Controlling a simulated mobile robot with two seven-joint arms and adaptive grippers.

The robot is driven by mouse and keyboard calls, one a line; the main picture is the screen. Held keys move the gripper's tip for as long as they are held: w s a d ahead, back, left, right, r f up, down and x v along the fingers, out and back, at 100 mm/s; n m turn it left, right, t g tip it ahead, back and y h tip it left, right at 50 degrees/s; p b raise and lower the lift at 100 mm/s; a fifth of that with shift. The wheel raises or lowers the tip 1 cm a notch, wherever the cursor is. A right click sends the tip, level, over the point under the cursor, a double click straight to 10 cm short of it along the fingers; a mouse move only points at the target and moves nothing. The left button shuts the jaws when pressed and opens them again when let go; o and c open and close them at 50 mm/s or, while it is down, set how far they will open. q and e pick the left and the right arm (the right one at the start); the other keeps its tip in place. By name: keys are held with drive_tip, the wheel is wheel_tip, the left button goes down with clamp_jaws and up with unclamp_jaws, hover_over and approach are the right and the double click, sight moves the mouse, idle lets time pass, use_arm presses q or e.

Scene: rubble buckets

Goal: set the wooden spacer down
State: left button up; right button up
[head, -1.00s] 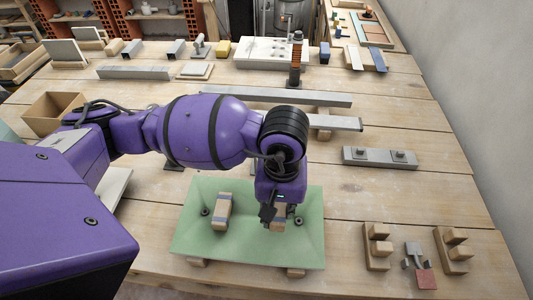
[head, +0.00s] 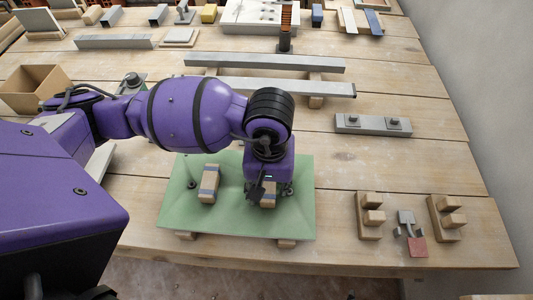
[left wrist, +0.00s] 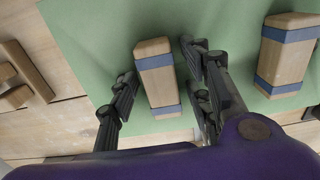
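A wooden spacer with blue bands (head: 268,196) is at the right half of a green panel (head: 240,222), partly hidden by my left gripper (head: 270,190). In the left wrist view this wooden spacer (left wrist: 157,75) is between the fingers of my left gripper (left wrist: 160,85). Green shows on both sides of it, so the fingers look open around it and apart from it. It seems to rest on the panel. A second banded block (head: 209,184) lies on the panel to the left; it also shows in the left wrist view (left wrist: 286,55). My right gripper is not in view.
Notched wooden blocks (head: 369,217) and a small red-ended metal piece (head: 417,246) lie right of the panel. Long metal bars (head: 262,64) and a plate with two knobs (head: 372,125) lie beyond it. A cardboard box (head: 34,90) stands left. The table's front edge is close to the panel.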

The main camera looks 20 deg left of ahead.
sight(269, 186)
use_arm(q)
wheel_tip(269, 186, up, 12)
drive_tip(key=shift+r, duration=0.25)
idle(0.4)
